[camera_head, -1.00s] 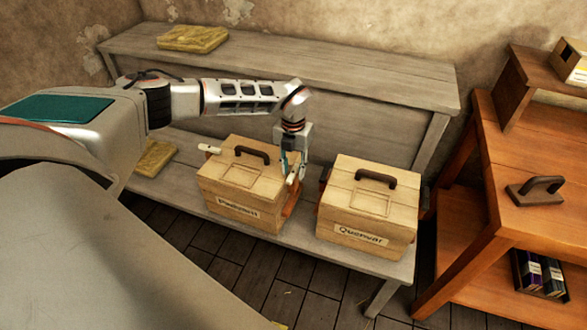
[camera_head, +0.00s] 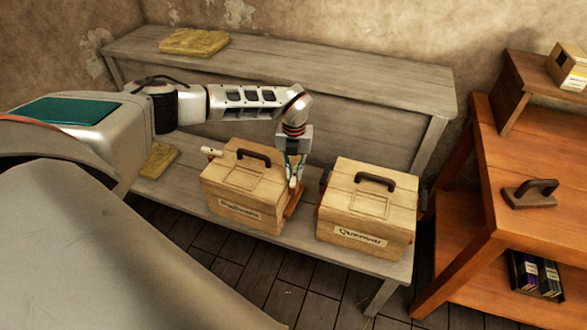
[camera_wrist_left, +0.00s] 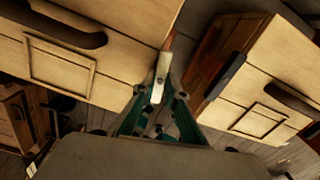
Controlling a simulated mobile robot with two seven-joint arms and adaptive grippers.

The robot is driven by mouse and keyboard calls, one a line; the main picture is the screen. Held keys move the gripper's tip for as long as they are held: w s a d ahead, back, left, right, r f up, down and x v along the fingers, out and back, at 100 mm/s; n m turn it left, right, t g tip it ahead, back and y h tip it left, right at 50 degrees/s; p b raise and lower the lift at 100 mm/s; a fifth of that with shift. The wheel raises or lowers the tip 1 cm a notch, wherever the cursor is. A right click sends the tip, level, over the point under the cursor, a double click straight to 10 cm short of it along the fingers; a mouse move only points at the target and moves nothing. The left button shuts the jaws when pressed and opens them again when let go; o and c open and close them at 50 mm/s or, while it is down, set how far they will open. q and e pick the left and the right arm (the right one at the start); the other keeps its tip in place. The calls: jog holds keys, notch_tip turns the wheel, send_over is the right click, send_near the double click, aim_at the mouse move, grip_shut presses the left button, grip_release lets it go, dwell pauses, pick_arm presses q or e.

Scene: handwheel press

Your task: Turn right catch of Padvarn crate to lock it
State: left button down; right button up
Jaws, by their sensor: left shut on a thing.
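The Padvarn crate (camera_head: 232,187) is a pale wooden box with a dark top handle and a front label, standing on the low bench. Its left catch (camera_head: 211,152) is a whitish lever sticking out at the left side. My left gripper (camera_head: 295,178) points down at the crate's right side. In the left wrist view my left gripper (camera_wrist_left: 158,98) is shut on the right catch (camera_wrist_left: 161,72), a whitish lever between its fingertips. The fingers mostly cover this catch in the head view. The catch's exact angle is hard to tell. My right gripper is not in view.
The Quenvar crate (camera_head: 367,205) stands close to the right, leaving a narrow gap around my gripper. It also shows in the left wrist view (camera_wrist_left: 262,80). Yellow pads (camera_head: 194,42) lie on the bench. An orange wooden table (camera_head: 530,225) stands at the right.

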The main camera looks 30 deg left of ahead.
pick_arm(q)
jog(key=n+p, duration=0.2)
jog(key=n, duration=0.1)
jog(key=shift+r+n+p, duration=0.15)
jog(key=shift+n+p, duration=0.25)
jog(key=n+p, duration=0.2)
jog(key=n, duration=0.1)
jog(key=shift+n, duration=0.3)
jog(key=shift+s+n+p, duration=0.1)
jog(key=shift+n+p, duration=0.75)
jog(key=shift+n, duration=1.05)
jog(key=shift+f+n, duration=0.2)
jog(key=shift+n, duration=1.9)
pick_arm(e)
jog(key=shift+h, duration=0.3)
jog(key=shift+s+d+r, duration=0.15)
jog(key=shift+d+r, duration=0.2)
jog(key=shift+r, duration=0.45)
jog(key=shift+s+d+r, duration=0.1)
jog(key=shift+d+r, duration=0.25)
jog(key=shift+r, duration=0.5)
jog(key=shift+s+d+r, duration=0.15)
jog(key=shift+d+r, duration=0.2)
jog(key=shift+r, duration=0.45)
